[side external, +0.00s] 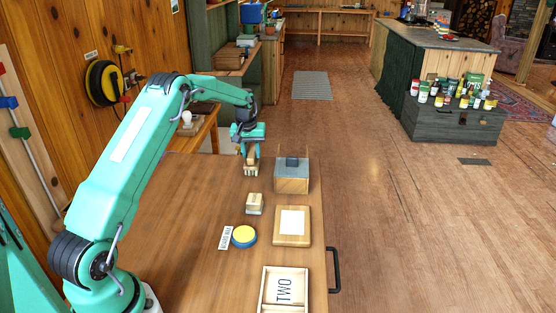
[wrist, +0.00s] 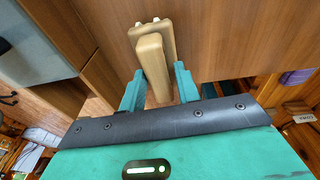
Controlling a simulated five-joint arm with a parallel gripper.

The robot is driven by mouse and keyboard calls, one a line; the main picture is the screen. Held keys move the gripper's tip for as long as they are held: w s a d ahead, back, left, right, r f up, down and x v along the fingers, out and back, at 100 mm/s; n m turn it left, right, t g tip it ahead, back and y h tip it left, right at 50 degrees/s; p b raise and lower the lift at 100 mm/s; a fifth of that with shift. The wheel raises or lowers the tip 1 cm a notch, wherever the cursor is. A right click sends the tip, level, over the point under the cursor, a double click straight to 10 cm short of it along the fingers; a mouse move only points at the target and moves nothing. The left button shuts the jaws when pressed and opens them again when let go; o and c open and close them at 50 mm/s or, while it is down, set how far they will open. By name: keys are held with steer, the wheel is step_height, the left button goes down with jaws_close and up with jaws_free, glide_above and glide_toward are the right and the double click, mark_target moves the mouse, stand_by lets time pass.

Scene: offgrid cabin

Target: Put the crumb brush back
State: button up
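The crumb brush, as far as I can tell, is the tan wooden piece (wrist: 153,60) between my fingers in the wrist view, with small white tips at its far end. In the side view it is a small tan block (side external: 251,159) with pale ends pointing down. My gripper (wrist: 160,85) has one turquoise finger on each side of it and appears shut on it. In the side view my gripper (side external: 250,150) is at the far part of the table, left of a grey-topped wooden box (side external: 291,184). I cannot tell whether the brush touches the table.
A small labelled wooden block (side external: 254,204) stands nearer on the table (side external: 190,215). The table's left part is clear.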

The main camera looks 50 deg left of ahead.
steer(key=shift+o, duration=1.3)
steer(key=shift+s+d+r, duration=0.1)
steer(key=shift+s+r, duration=0.1)
steer(key=shift+r, duration=1.1)
steer(key=shift+s+d+r, duration=0.1)
steer(key=shift+s+r, duration=0.1)
steer(key=shift+r, duration=1.1)
steer(key=shift+s+d+r, duration=0.1)
steer(key=shift+s+r, duration=0.1)
steer(key=shift+r, duration=1.1)
steer(key=shift+s+d+r, duration=0.1)
steer(key=shift+d+r, duration=0.2)
steer(key=shift+r, duration=0.1)
steer(key=s+d+r+m+t, duration=0.1)
steer(key=s+d+r+m, duration=0.1)
steer(key=s+d+r, duration=0.6)
steer(key=s+d+r+m+t, duration=0.1)
steer(key=s+d+r+m, duration=0.25)
steer(key=d+r, duration=0.5)
steer(key=s+d+f+m, duration=0.1)
steer(key=s+d, duration=0.3)
steer(key=s, duration=0.3)
steer(key=s+d+f+m+t, duration=0.1)
steer(key=s+d+f, duration=0.1)
steer(key=s+d, duration=0.2)
steer(key=s+d+f+m+h, duration=0.1)
steer(key=s+d, duration=0.3)
steer(key=s, duration=0.6)
steer(key=shift+f+m+t, duration=0.35)
steer(key=shift+t, duration=0.05)
